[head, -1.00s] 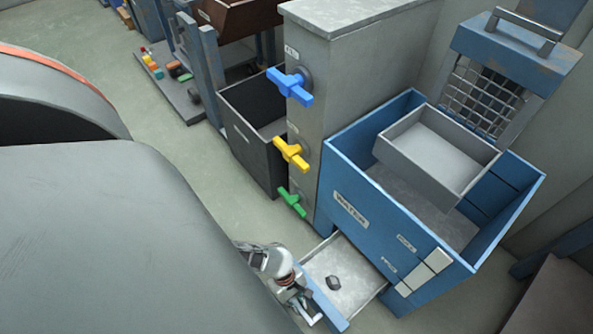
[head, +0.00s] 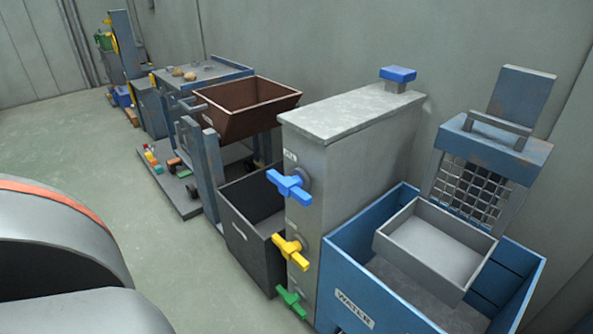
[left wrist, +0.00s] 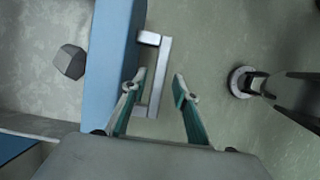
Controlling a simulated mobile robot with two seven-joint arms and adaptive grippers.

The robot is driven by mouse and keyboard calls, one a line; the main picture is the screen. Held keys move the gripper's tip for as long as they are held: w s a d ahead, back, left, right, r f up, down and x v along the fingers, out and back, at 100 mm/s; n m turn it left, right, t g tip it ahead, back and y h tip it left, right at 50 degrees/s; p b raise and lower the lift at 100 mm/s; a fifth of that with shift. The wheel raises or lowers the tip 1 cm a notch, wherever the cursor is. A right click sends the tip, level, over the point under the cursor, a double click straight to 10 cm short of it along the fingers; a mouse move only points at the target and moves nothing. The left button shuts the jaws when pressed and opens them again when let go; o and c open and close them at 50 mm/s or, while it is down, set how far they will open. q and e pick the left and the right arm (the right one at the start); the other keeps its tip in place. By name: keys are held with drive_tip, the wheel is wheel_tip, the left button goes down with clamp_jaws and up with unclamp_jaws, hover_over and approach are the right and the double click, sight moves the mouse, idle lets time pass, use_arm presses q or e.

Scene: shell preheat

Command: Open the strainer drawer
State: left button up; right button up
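The drawer's blue front (left wrist: 112,60) and its grey floor show in the left wrist view. The drawer stands open, with a dark faceted stone (left wrist: 70,61) lying inside. A pale metal bar handle (left wrist: 163,70) sticks out from the front. My left gripper (left wrist: 158,80) is open at the handle, one finger on the drawer side of the bar and the other on the outer side with a gap. The head view shows the blue tank (head: 410,310) labelled WATER; the drawer is below that picture's edge.
A grey tray (head: 385,245) sits in the tank's top. The grey column (head: 310,220) left of it carries blue (head: 289,186), yellow (head: 291,251) and green (head: 291,302) valve handles. A dark bin (head: 245,225) stands beside the column. Floor at left is clear.

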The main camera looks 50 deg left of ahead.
use_arm(q)
drive_tip(key=shift+r, duration=0.1)
drive_tip(key=v, duration=1.2)
idle(0.5)
